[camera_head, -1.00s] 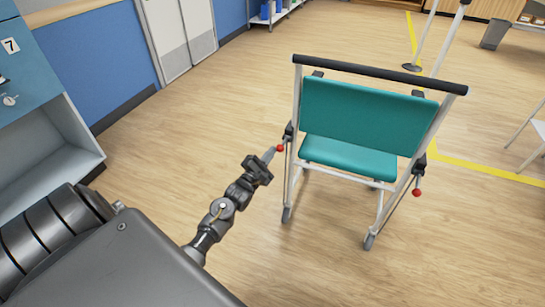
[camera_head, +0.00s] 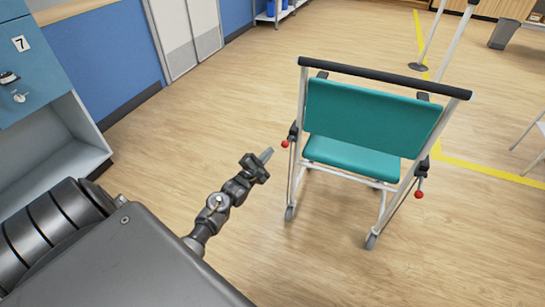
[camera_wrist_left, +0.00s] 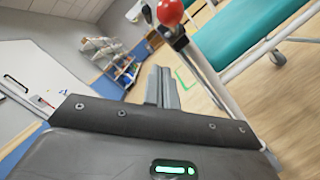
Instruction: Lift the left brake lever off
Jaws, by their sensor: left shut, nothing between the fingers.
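A wheelchair with a teal back (camera_head: 370,118) and teal seat (camera_head: 352,158) stands on the floor, its black push bar toward me. The left brake lever (camera_head: 285,143) has a red ball knob on the chair's left side. The knob also shows large at the top of the left wrist view (camera_wrist_left: 169,11). The right brake lever's red knob (camera_head: 419,194) is on the other side. My left gripper (camera_head: 266,155) is shut and empty, just left of and below the left knob, apart from it. It shows in the left wrist view (camera_wrist_left: 161,86) below the knob. My right gripper is not in view.
A blue cabinet (camera_head: 25,70) with an open grey shelf stands at the left. A stand pole (camera_head: 432,40) and a grey bin (camera_head: 504,34) are at the back right. The floor around the chair is clear.

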